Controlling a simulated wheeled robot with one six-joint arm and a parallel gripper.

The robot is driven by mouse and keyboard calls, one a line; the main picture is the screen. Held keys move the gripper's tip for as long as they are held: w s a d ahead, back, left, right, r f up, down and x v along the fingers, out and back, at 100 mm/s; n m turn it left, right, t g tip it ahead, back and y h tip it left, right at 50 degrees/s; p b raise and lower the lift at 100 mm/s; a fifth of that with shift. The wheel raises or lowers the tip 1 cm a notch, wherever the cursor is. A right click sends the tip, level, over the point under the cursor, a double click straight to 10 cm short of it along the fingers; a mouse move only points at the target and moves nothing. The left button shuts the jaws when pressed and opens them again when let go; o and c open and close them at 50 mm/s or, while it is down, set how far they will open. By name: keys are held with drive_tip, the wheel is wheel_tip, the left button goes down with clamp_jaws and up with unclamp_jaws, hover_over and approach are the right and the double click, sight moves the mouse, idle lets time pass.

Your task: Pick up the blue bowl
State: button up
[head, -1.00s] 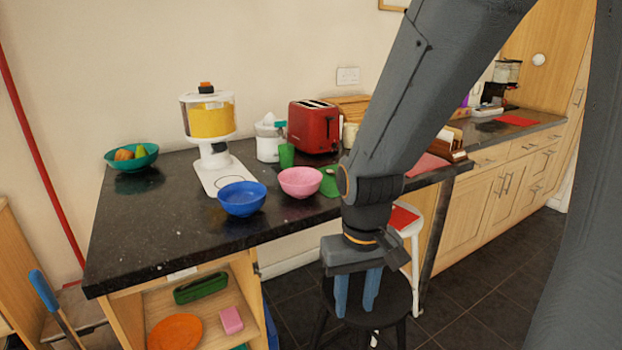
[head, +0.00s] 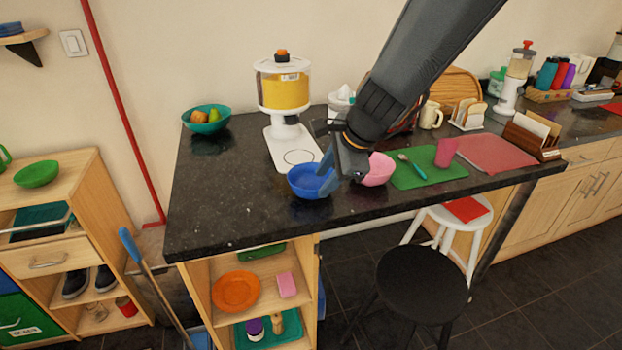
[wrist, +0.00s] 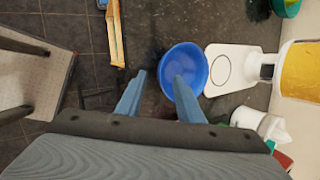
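The blue bowl (head: 311,182) stands upright on the black granite counter (head: 230,205), near its front edge. My gripper (head: 330,172) is at the bowl's right side in the head view, fingers pointing down. In the wrist view my gripper (wrist: 157,92) is open, and the blue bowl (wrist: 184,68) shows ahead of it. One finger overlaps the bowl's inside and the other is outside its rim. I cannot tell whether either finger touches the bowl.
A pink bowl (head: 378,170) stands close to the right of the blue bowl, partly behind my gripper. A yellow-filled dispenser (head: 284,92) stands behind. A teal fruit bowl (head: 206,120) is at the back left. The counter's front left is clear.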

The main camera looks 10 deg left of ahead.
drive_tip(key=x, duration=0.3)
drive_tip(key=b+x, duration=0.1)
drive_tip(key=x, duration=0.3)
drive_tip(key=shift+w+d+f, duration=0.15)
drive_tip(key=shift+w+d, duration=0.05)
drive_tip(key=shift+w, duration=0.05)
clamp_jaws()
